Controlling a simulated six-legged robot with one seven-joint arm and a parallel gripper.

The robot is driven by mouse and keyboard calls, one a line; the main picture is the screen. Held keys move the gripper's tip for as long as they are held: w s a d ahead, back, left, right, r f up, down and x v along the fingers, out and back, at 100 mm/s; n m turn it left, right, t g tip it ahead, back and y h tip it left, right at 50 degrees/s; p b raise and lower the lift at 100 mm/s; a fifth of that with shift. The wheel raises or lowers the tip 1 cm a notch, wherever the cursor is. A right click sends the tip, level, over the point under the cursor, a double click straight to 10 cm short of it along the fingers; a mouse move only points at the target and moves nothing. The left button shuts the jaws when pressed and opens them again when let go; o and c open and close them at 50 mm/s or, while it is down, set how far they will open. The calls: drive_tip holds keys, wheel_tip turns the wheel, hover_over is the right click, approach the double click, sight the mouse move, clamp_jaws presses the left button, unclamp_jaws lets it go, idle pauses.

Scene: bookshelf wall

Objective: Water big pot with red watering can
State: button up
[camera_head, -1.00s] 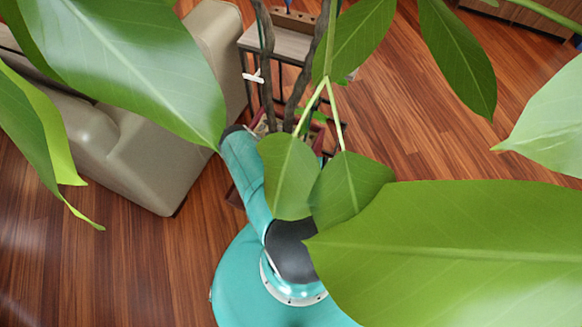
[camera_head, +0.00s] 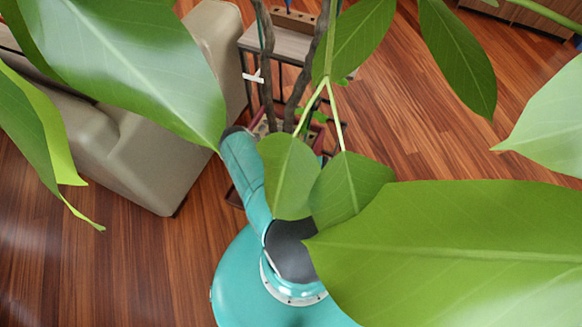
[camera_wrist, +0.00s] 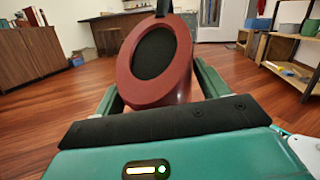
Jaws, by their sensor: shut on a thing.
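The red watering can (camera_wrist: 150,94) is between the two teal fingers of my gripper (camera_wrist: 158,88) in the wrist view. Its round dark opening faces the camera and it looks tilted. My gripper is shut on it. In the head view a tall plant (camera_head: 430,250) with broad green leaves and dark twisted stems stands close in front of the camera. Leaves cover part of my arm, and my gripper cannot be made out there. A reddish edge shows around the stem bases, but I cannot tell whether it is the big pot.
A beige sofa (camera_head: 130,145) stands at the left in the head view, beside a small side table (camera_head: 280,42). Wooden floor (camera_head: 400,120) is open to the right. The wrist view shows a brown cabinet (camera_wrist: 30,55) at left and a shelf (camera_wrist: 285,70) at right.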

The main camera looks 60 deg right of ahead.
drive_tip(key=shift+r, duration=0.15)
drive_tip(key=shift+w+r, duration=0.1)
drive_tip(key=shift+r, duration=0.05)
idle(0.4)
drive_tip(key=shift+w+r+g, duration=0.1)
drive_tip(key=shift+r+g, duration=0.2)
idle(0.6)
drive_tip(key=f+t, duration=0.2)
drive_tip(key=s+f+t+y, duration=0.1)
drive_tip(key=f, duration=0.2)
drive_tip(key=f+m+t+y, duration=0.1)
drive_tip(key=f+t, duration=0.1)
drive_tip(key=f, duration=0.1)
drive_tip(key=shift+s+d+f+t, duration=0.1)
drive_tip(key=shift+s+f+t, duration=0.1)
drive_tip(key=shift+t, duration=0.1)
drive_tip(key=shift+s+d+r, duration=0.25)
drive_tip(key=shift+s+r, duration=0.45)
drive_tip(key=shift+s, duration=0.55)
drive_tip(key=shift+s+d+r, duration=0.3)
drive_tip(key=shift+s+r, duration=0.35)
drive_tip(key=shift+s, duration=0.65)
drive_tip(key=shift+s+d+r, duration=0.25)
drive_tip(key=shift+s+r, duration=0.45)
drive_tip(key=shift+s, duration=0.55)
